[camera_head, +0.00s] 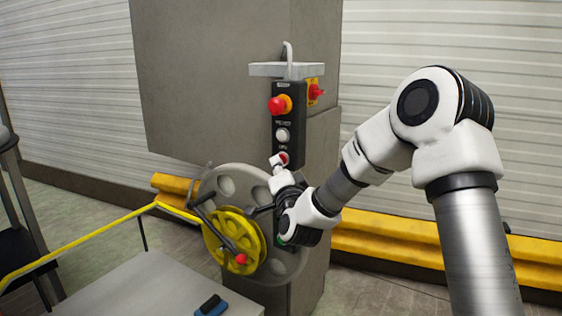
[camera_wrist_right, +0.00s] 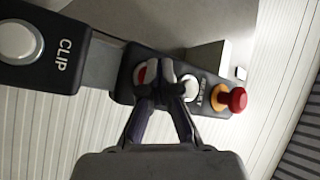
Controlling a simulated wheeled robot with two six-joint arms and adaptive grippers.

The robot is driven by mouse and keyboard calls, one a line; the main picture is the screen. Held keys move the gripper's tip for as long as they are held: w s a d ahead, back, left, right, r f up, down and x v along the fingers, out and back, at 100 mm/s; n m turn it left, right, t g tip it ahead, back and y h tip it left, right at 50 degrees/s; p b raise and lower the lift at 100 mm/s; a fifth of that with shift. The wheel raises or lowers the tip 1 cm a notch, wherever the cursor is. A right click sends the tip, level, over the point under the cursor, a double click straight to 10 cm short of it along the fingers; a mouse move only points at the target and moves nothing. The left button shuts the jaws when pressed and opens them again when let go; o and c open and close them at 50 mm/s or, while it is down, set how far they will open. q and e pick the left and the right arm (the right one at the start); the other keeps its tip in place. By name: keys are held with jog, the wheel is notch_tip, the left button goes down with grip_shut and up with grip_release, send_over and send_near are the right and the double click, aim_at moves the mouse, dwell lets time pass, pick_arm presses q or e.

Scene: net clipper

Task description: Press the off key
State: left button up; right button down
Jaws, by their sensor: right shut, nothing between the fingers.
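The off key, taken to be the red button (camera_head: 284,157), is low on the black control box (camera_head: 288,118). It is partly hidden by my right gripper (camera_head: 277,162), whose pale fingertips are right at it. In the right wrist view the red key (camera_wrist_right: 142,74) shows behind and beside the tips of my right gripper (camera_wrist_right: 158,74). The fingers are shut and hold nothing. I cannot tell whether the tips touch the key. My left gripper is in neither view.
Above the key are a white button (camera_head: 283,135) and a red emergency knob (camera_head: 279,104). A grey wheel with a yellow reel (camera_head: 232,240) stands below left. In the wrist view, a panel marked CLIP (camera_wrist_right: 60,65) carries a large white button (camera_wrist_right: 18,42).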

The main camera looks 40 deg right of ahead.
jog(key=shift+s+a, duration=0.25)
jog(key=shift+a, duration=0.35)
jog(key=a, duration=0.1)
jog(key=s+a+b, duration=0.1)
jog(key=a, duration=0.1)
jog(key=s+a+b, duration=0.1)
jog(key=shift+a, duration=0.35)
dwell(0.6)
